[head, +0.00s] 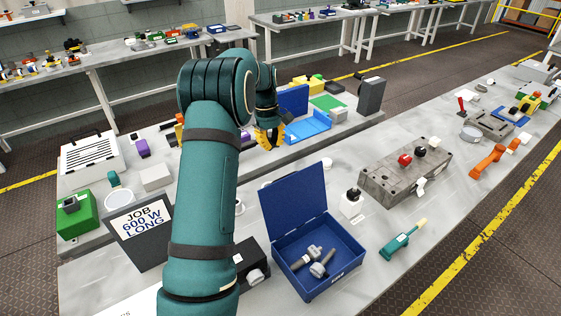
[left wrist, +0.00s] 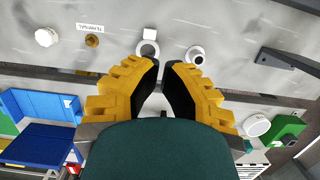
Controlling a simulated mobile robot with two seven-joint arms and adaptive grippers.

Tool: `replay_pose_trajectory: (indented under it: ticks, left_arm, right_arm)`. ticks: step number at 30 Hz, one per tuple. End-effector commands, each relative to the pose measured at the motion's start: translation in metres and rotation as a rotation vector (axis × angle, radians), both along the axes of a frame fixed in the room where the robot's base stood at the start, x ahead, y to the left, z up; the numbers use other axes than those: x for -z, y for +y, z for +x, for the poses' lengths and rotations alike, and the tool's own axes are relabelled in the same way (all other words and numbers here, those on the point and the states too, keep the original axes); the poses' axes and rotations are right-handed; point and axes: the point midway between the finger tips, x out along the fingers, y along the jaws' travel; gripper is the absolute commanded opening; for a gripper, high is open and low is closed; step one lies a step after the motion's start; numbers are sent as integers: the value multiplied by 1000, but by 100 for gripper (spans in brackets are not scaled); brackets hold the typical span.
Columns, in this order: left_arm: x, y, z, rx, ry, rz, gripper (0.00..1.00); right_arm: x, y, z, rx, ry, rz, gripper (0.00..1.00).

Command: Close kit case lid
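The dark blue kit case (head: 318,284) stands on the near bench, right of my left arm in the head view. Its lid (head: 294,200) is raised and leans back, and the inside is uncovered. Metal bolts (head: 318,262) lie in it. My left gripper (head: 268,140) is beyond the case, over the back part of the bench, partly hidden by my arm. In the left wrist view its yellow fingers with black pads (left wrist: 163,66) show a narrow gap at the tips and nothing between them. The case is not recognisable there. My right gripper is not in view.
A job sign (head: 142,225) is at the left. A light blue tray (head: 308,128) sits farther back.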

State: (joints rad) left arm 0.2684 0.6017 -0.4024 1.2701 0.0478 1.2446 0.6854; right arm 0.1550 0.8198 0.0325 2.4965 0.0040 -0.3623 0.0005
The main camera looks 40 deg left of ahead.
Motion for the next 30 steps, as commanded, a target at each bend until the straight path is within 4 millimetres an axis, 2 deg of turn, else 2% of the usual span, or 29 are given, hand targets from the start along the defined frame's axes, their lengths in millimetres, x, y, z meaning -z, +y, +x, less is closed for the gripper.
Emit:
replay_pose_trajectory:
  ticks: [4, 8, 21, 24, 30]
  left_arm:
    - [4, -1, 0, 0, 1, -1, 0]
    - [19, -4, -1, 0, 2, -1, 0]
    - [102, -18, -6, 1, 4, -2, 0]
    - [88, -32, -9, 4, -3, -1, 0]
    - [80, -47, -14, 2, -2, 1, 0]
  right_arm:
    - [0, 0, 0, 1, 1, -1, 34]
    - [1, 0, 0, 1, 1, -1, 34]
    - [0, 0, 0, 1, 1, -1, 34]
    - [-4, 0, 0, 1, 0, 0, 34]
    - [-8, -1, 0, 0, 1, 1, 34]
